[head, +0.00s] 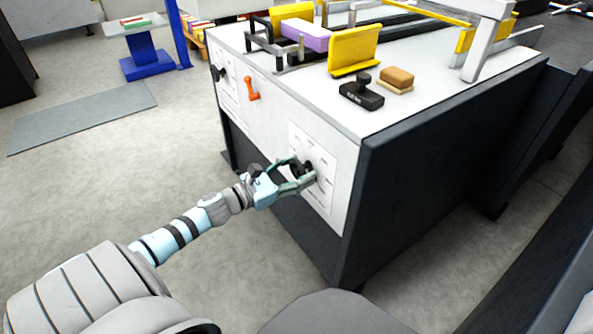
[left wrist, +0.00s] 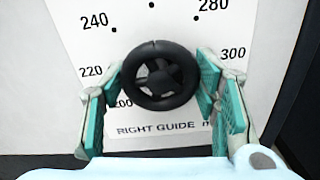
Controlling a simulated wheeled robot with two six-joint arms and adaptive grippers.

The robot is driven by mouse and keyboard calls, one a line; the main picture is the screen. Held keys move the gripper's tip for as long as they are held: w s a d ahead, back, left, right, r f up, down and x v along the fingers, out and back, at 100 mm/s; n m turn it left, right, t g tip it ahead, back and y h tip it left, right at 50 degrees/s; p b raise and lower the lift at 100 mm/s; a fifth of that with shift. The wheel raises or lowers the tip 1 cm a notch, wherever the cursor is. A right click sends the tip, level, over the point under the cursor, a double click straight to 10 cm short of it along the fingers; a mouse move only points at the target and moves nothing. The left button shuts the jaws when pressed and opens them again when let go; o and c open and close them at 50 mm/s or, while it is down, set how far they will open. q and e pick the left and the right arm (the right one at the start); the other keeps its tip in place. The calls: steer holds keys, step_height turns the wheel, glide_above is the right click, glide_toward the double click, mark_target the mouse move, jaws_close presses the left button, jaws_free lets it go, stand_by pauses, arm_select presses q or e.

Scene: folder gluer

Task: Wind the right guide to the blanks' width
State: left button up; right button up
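The right guide's black handwheel (left wrist: 160,77) stands on a white dial plate (left wrist: 75,50) printed "RIGHT GUIDE", with numbers from 200 around to 300. A small notch in its rim points about straight up. In the head view the dial plate (head: 327,170) is on the near side of the machine. My left gripper (head: 305,173) is at the handwheel, one finger on either side of the rim. The fingers look open around it; I cannot tell whether the pads touch. Yellow guide plates (head: 354,50) stand on the machine top beside a lilac block (head: 306,35). My right gripper is out of view.
An orange lever (head: 252,88) and a dark knob (head: 218,73) are on the same side panel. A black tool (head: 362,92) and a tan block (head: 397,78) lie on the machine top (head: 440,85). The floor at left is clear around a grey mat (head: 82,116).

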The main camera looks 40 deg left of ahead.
arm_select(q)
steer(key=c, duration=0.5)
